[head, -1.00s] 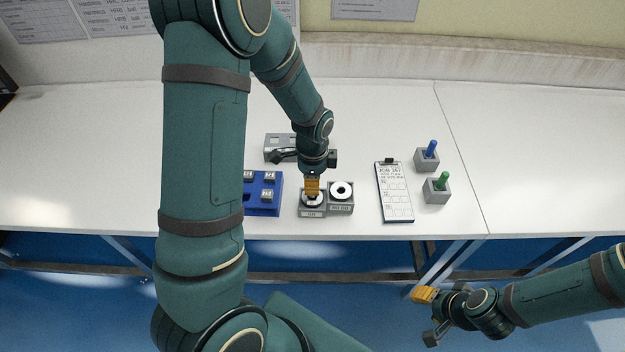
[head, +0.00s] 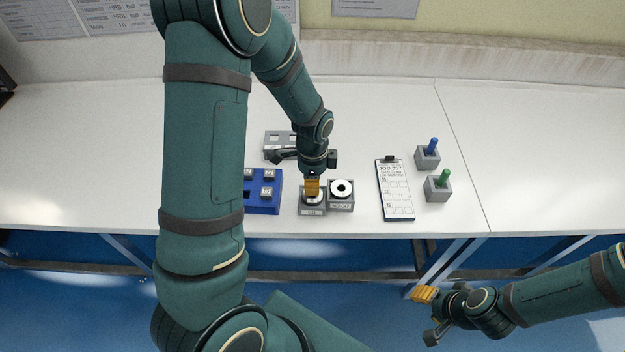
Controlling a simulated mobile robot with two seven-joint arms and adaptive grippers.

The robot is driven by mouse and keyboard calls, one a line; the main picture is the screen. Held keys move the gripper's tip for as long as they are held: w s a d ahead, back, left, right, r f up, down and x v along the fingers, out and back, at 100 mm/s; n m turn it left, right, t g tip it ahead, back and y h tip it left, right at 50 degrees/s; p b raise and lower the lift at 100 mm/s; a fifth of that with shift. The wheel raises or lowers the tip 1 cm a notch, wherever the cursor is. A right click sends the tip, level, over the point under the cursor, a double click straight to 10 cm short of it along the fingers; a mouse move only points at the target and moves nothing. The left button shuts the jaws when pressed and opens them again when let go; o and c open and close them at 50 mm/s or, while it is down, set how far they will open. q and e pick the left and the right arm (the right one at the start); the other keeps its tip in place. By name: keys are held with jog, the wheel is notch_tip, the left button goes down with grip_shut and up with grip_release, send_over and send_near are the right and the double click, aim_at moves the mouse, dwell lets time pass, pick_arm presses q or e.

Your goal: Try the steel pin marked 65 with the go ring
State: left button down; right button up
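My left gripper (head: 312,187) reaches down over the left grey ring block (head: 312,211), its yellow fingertips at the ring in the block's top. A small pale piece with a dark mark shows just below the fingertips, at the ring. I cannot tell if the fingers grip it. The fingers hide most of the ring, and the block's front label is too small to read. A second grey block (head: 341,208) with a white ring (head: 342,189) stands just right of it. A blue rack (head: 264,208) holds several small marked pins. My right gripper (head: 424,295) hangs in front of the table, away from everything.
A clipboard (head: 395,196) lies to the right. Beyond it stand grey holders with a blue-handled tool (head: 432,146) and a green-handled tool (head: 444,178). A grey fixture (head: 279,142) lies behind the rack, partly hidden by my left arm. The table's right side is clear.

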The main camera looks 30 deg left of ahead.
pick_arm(q)
jog(key=shift+f+b, duration=0.45)
jog(key=shift+f, duration=0.15)
dwell(0.6)
jog(key=shift+r+p, duration=1.05)
jog(key=shift+r, duration=0.35)
dwell(3.2)
jog(key=shift+r+p, duration=1.4)
jog(key=shift+r, duration=0.5)
